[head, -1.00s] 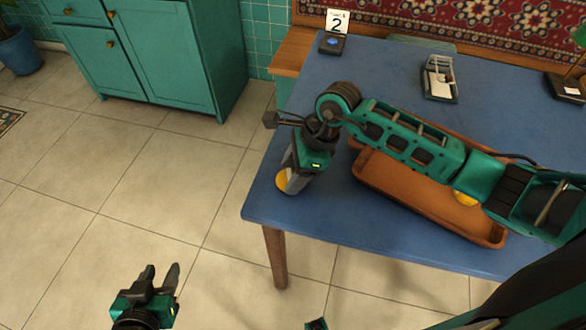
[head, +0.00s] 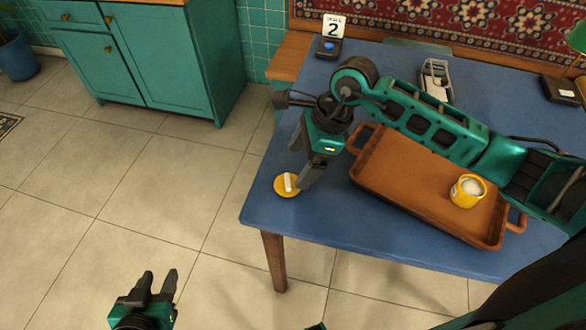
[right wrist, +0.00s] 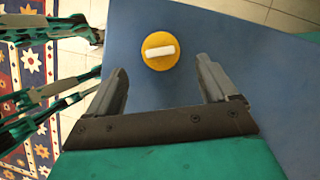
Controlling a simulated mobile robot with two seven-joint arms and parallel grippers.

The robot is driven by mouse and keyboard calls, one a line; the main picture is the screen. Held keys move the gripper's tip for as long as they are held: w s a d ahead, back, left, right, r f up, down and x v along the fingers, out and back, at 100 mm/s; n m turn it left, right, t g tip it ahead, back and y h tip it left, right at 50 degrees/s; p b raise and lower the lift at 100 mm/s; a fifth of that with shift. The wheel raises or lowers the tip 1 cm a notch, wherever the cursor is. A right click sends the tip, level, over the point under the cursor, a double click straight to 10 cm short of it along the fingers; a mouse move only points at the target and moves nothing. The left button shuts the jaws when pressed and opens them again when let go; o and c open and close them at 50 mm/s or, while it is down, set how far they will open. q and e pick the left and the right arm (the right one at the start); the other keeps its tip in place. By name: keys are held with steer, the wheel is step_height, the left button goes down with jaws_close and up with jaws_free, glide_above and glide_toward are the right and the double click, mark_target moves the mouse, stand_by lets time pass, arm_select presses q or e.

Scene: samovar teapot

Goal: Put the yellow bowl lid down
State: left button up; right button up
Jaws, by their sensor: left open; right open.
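The yellow bowl lid (head: 282,191), a round disc with a white bar handle, lies flat on the blue table near its left edge. It also shows in the right wrist view (right wrist: 160,52), beyond and between my fingertips. My right gripper (head: 300,168) is open and empty, beside and above the lid; it shows in the right wrist view (right wrist: 164,82). The yellow bowl (head: 466,192), with white contents, stands uncovered on the brown tray. My left gripper (head: 158,282) is open and empty over the floor, left of the table.
The brown tray (head: 400,200) lies on the blue table (head: 310,232), right of the lid. A number 2 card stand (head: 332,36) and a grey box-like item (head: 436,80) stand at the back. A dark box (head: 562,90) is at the far right.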

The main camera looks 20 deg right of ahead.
steer(key=v, duration=0.6)
steer(key=shift+r, duration=0.1)
stand_by(0.3)
